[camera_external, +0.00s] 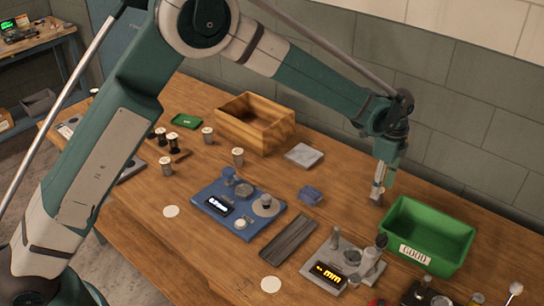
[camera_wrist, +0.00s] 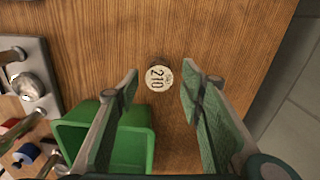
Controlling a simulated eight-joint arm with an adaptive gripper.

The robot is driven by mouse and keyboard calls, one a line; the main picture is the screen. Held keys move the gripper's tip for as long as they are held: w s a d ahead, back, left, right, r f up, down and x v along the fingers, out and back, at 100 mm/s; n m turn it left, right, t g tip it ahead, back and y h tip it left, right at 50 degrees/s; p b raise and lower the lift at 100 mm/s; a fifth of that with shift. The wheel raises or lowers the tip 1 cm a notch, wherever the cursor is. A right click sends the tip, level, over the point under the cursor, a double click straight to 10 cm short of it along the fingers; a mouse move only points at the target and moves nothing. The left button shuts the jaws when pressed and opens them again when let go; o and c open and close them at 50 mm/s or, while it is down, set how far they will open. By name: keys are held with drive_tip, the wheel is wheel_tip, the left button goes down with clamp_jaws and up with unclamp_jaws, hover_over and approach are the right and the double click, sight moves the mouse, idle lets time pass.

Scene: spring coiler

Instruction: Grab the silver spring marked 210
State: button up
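The silver spring marked 210 (camera_wrist: 159,78) is seen from above in the wrist view, its round pale top lettered "210". It appears to stand upright on the wooden table, and its sides are mostly hidden under the top. My gripper (camera_wrist: 160,84) is open, with one green-padded finger on each side of the top and gaps between. In the external view my gripper (camera_external: 378,192) points down over the table just left of the green bin. The spring there is not clearly distinct from the fingers.
The green bin labelled GOOD (camera_external: 428,232) stands close beside my gripper; its rim also shows in the wrist view (camera_wrist: 75,140). A grey device with a yellow display (camera_external: 345,268) and a blue device (camera_external: 238,208) stand left. Several capped spools and a wooden box (camera_external: 254,124) are farther left.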

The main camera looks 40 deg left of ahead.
drive_tip(key=shift+f, duration=2.25)
drive_tip(key=c, duration=1)
